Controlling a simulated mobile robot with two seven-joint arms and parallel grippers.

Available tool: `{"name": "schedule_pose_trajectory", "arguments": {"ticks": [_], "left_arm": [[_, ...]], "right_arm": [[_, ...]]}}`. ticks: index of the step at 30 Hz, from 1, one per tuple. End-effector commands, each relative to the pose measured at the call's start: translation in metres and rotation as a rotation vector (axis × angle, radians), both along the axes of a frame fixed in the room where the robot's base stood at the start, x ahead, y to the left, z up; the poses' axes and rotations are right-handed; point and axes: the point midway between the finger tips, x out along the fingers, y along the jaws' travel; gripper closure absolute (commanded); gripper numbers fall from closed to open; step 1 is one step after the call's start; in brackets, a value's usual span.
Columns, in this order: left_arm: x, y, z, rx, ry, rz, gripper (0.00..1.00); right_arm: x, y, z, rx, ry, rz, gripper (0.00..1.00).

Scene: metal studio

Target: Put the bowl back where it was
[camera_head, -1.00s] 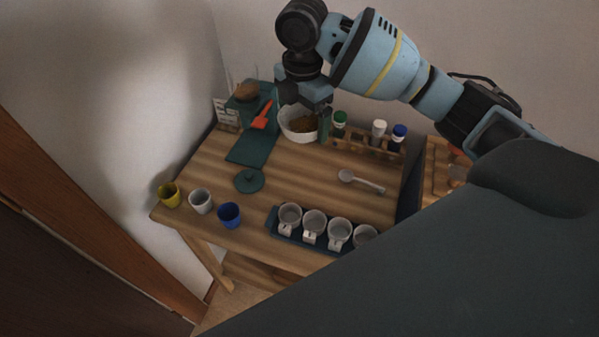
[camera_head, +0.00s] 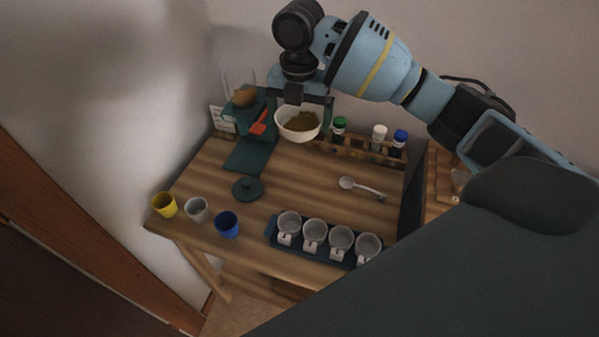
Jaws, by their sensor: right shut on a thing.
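A white bowl (camera_head: 286,131) with brownish-green contents is at the back of the wooden table. My right gripper (camera_head: 299,119) comes down from above, with one finger on the left side of the bowl and one on the right, and is shut on it. The bowl looks about level. I cannot tell whether its base touches the table. My left gripper is not in view.
Left of the bowl are a dark green board (camera_head: 249,157) and a red utensil (camera_head: 258,127). A rack (camera_head: 358,150) with several capped bottles stands close at right. A spoon (camera_head: 362,187), a green lid (camera_head: 247,189), loose cups and a cup tray (camera_head: 272,231) lie nearer the front.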

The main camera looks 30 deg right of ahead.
Motion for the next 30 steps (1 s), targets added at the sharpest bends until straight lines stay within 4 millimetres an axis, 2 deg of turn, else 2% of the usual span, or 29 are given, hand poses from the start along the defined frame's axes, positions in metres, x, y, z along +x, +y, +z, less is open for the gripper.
{"name": "schedule_pose_trajectory", "arguments": {"ticks": [1, 6, 12, 15, 23, 30], "left_arm": [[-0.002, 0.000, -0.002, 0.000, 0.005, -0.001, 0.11], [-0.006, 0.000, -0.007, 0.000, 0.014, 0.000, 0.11], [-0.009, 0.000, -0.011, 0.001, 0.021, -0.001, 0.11], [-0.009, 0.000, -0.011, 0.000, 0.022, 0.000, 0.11], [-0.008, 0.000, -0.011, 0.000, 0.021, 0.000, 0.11], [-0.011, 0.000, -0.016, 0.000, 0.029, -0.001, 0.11]], "right_arm": [[-0.001, 0.000, -0.014, 0.000, 0.006, 0.000, 0.36], [-0.001, 0.000, -0.054, -0.001, 0.006, -0.001, 0.36], [-0.001, 0.000, -0.090, -0.001, 0.004, -0.002, 0.36], [-0.001, 0.000, -0.098, 0.000, 0.001, -0.001, 0.36], [0.000, 0.000, -0.105, 0.001, 0.001, -0.001, 0.36], [-0.001, 0.000, -0.144, 0.000, 0.004, -0.002, 0.36]]}}
